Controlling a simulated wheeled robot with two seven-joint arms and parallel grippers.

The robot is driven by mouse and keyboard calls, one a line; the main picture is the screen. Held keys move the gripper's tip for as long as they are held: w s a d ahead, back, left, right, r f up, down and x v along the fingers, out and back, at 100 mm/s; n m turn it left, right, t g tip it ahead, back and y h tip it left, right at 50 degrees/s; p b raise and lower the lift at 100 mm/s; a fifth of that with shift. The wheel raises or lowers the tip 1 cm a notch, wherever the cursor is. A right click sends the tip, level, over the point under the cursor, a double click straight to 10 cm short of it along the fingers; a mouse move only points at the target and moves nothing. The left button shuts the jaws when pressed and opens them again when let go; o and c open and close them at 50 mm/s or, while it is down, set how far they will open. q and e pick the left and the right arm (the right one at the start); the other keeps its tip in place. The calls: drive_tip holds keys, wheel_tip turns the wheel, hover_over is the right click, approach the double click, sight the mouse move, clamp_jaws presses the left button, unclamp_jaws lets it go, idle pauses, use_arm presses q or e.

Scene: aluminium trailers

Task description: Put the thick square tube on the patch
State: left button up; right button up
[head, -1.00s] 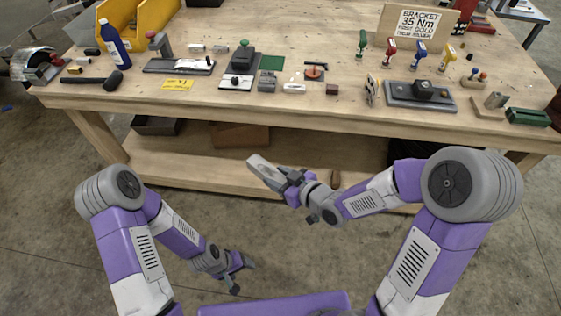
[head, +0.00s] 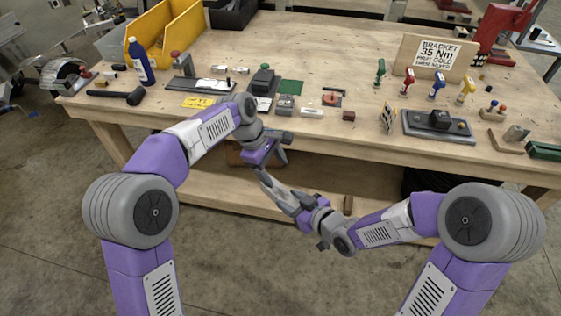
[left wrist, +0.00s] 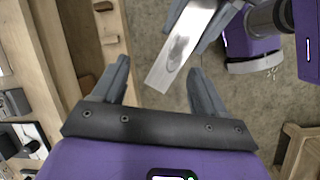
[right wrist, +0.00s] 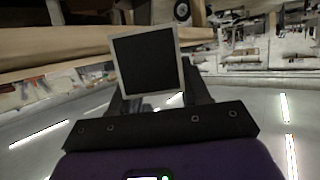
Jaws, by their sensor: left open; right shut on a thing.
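The thick square tube is a silver bar held in my right gripper (head: 272,186) in front of the bench. In the left wrist view the tube (left wrist: 180,50) slants down from the upper right, its free end showing between the left fingertips. In the right wrist view its open square end (right wrist: 146,64) shows dark inside a thin bright rim. My left gripper (head: 284,150) is open, close above the tube; I cannot tell whether it touches. A flat green square patch (head: 291,87) lies bare on the bench top.
The wooden bench (head: 335,65) has clear room behind the patch. A black block device (head: 264,80) stands left of the patch. A grey block (head: 285,103), a silver piece (head: 312,112) and a small brown block (head: 349,116) lie in front. A red-knobbed piece (head: 331,98) lies right.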

sight(280, 188)
use_arm(q)
drive_tip(key=f+m+y, duration=0.1)
drive_tip(key=f, duration=0.2)
drive_tip(key=d+f+m+y, duration=0.1)
drive_tip(key=f+y, duration=0.1)
drive_tip(key=s+f+m+y, duration=0.1)
drive_tip(key=f+m, duration=0.1)
drive_tip(key=f, duration=0.1)
drive_tip(key=shift+s+d+f, duration=0.1)
drive_tip(key=shift+d+f, duration=0.25)
drive_tip(key=shift+d, duration=0.05)
idle(0.4)
drive_tip(key=c, duration=1)
use_arm(e)
drive_tip(key=shift+a, duration=0.1)
use_arm(q)
drive_tip(key=shift+d, duration=0.1)
drive_tip(key=shift+c, duration=0.6)
use_arm(e)
drive_tip(key=o, duration=1)
drive_tip(key=shift+o, duration=1)
